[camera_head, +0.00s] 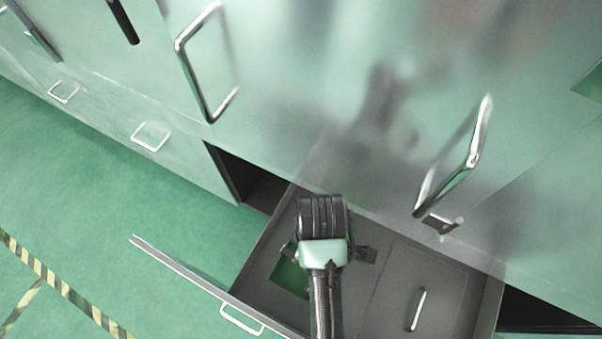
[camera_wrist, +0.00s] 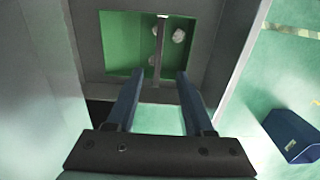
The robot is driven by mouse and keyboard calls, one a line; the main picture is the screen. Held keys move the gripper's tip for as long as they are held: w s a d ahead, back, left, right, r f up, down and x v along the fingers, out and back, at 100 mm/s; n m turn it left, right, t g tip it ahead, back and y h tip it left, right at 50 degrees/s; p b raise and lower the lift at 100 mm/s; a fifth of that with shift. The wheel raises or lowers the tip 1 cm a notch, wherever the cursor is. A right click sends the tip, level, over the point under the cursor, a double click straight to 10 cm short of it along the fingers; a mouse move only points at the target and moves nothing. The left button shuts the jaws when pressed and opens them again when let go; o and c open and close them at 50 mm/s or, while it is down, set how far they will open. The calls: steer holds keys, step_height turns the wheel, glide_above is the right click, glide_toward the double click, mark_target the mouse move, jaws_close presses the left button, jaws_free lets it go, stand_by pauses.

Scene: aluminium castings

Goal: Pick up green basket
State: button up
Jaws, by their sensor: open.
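The green basket (camera_wrist: 118,45) lies inside the open drawer and shows in the wrist view beyond my fingertips. It is square, with a thin grey bar across its top and a few pale round pieces inside. In the head view only a green part of it (camera_head: 290,276) shows, left of my gripper; my arm hides the rest. My gripper (camera_wrist: 158,78) is open and empty, its two dark fingers apart and pointing towards the basket's near edge. In the head view my gripper (camera_head: 318,255) is over the drawer. I cannot tell whether it touches the basket.
The grey drawer (camera_head: 375,262) is pulled out from a metal cabinet (camera_head: 330,90) with several handles. A light bar-shaped piece (camera_head: 418,308) lies in the drawer's right part. A blue object (camera_wrist: 292,133) is at the right in the wrist view. Green floor (camera_head: 80,180) is free at left.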

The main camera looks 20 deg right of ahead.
step_height(320, 180, down, 7)
steer(key=shift+f+b, duration=0.15)
steer(key=shift+b, duration=0.4)
steer(key=shift+w+a+f+b, duration=0.1)
steer(key=shift+w+f+b, duration=0.1)
steer(key=shift+f, duration=1.2)
steer(key=shift+w+a+f+b, duration=0.1)
steer(key=shift+f+b, duration=0.05)
steer(key=shift+f, duration=1.2)
jaws_close()
